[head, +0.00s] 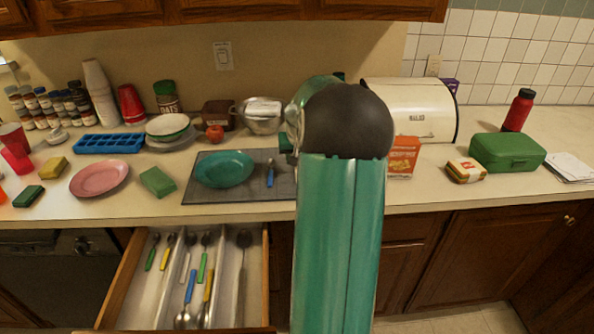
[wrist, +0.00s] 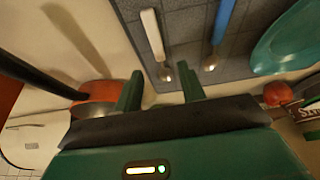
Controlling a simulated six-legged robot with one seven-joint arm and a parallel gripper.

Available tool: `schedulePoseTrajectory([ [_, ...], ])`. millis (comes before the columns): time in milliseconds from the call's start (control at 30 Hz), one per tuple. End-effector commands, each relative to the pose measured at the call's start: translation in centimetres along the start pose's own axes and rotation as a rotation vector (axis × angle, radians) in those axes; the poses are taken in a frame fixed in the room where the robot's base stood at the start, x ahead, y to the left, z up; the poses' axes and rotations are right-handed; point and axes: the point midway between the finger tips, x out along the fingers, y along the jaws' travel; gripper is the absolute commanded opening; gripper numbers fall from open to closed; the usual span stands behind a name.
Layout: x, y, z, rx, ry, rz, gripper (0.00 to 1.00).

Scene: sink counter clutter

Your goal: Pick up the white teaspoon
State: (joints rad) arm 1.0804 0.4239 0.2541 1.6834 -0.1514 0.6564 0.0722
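In the wrist view, the white teaspoon (wrist: 153,36) lies on the grey mat (wrist: 190,45), its handle pointing up the picture and its small bowl end near the fingertips. My gripper (wrist: 160,88) is open and empty; its two green fingers point toward the mat, with the teaspoon's bowl end in line with the gap. They look apart from the spoon. A blue-handled spoon (wrist: 222,20) lies just right of it, and also shows in the head view (head: 270,172). In the head view my arm hides the white teaspoon and most of my gripper.
A teal plate (head: 224,168) sits on the mat left of the blue spoon. A metal bowl (head: 260,114) and an apple (head: 215,133) stand behind. A red box (head: 402,156) and bread box (head: 413,108) stand to the right. An open drawer (head: 190,278) holds several utensils below.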

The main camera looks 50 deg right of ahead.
Motion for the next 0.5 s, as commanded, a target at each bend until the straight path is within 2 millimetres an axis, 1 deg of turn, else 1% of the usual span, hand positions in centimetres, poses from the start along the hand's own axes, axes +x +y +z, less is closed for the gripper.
schedulePoseTrajectory([
  [33, 1.0, 0.0, 0.2, -0.001, -0.004, -0.001, 0.40],
  [100, 2.1, 0.0, 0.3, 0.000, -0.004, -0.002, 0.40],
  [200, 3.4, 0.0, 0.2, 0.000, -0.002, -0.001, 0.40],
  [300, 4.0, 0.0, 0.2, -0.001, -0.001, -0.001, 0.40],
  [500, 4.0, 0.0, 0.2, -0.001, -0.001, 0.000, 0.40],
])
